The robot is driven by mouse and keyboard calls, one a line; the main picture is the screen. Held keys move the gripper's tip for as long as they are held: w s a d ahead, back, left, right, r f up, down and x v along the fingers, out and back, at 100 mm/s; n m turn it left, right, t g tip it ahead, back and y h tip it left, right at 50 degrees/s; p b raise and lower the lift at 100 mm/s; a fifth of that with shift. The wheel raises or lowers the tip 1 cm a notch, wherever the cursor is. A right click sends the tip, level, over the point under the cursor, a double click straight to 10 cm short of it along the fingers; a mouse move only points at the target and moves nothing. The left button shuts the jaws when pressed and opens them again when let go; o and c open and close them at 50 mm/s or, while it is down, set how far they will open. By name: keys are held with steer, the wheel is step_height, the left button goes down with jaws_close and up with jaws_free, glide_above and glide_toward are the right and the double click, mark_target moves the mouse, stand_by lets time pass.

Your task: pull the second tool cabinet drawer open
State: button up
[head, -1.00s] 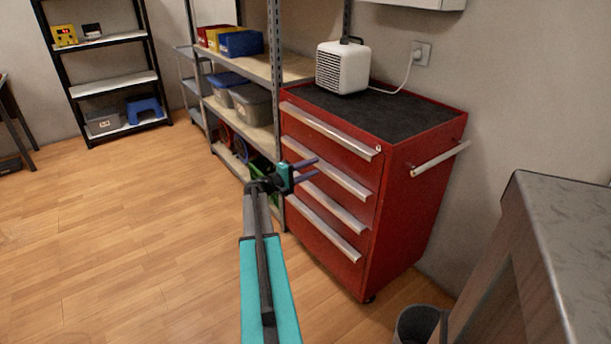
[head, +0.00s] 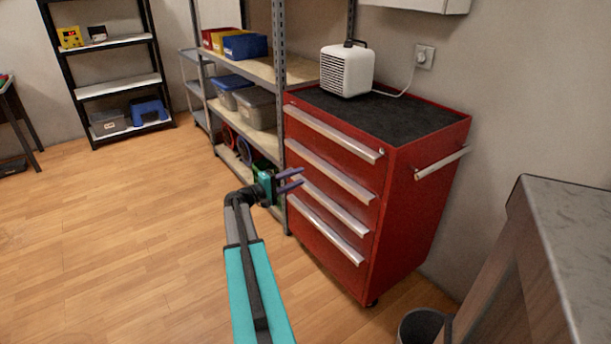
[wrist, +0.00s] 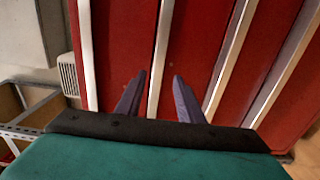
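The red tool cabinet (head: 418,225) stands right of centre in the head view, with several drawers, all looking shut. The second drawer's long silver handle (head: 330,171) runs across its front; it also shows in the wrist view (wrist: 160,50) as the second bar from the left. My gripper (head: 302,177) is open and empty, in front of the cabinet's left side. In the wrist view, my gripper's fingers (wrist: 158,78) appear on either side of the second handle's line. The fingers look short of the handle, but the exact gap cannot be told.
A white heater (head: 346,70) with a cord sits on the cabinet. A metal shelf (head: 279,100) with bins stands close on its left. A workbench (head: 575,240) and a dark bin (head: 424,325) are at the right front. The wooden floor at left is clear.

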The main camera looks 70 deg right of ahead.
steer(key=v, duration=0.5)
steer(key=shift+w+a, duration=0.1)
stand_by(0.4)
